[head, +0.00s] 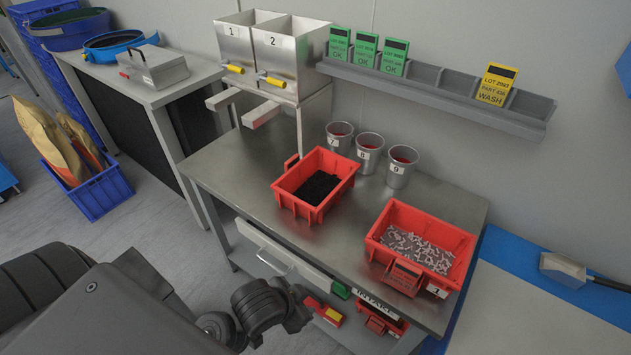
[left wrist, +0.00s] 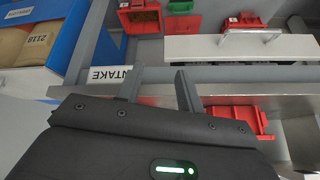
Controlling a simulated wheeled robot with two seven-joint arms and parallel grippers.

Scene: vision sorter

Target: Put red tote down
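Two red totes stand on the steel worktable. One tote (head: 343,190) holds black material near the middle of the table. The other tote (head: 460,262), labelled 1, holds grey and pinkish pieces near the right end. My left arm comes in low at the table's front in the head view, below both totes and apart from them. In the left wrist view my left gripper (left wrist: 157,78) has its two fingers apart, with no object visible between them. A red tote (left wrist: 240,120) shows partly there beyond the table edge. My right gripper is not in view.
Three numbered metal cups (head: 368,152) stand behind the totes. A two-bin metal dispenser (head: 270,55) stands at the back left. A drawer (head: 285,262) and small red bins (head: 380,320) sit under the tabletop. The tabletop between the totes is clear.

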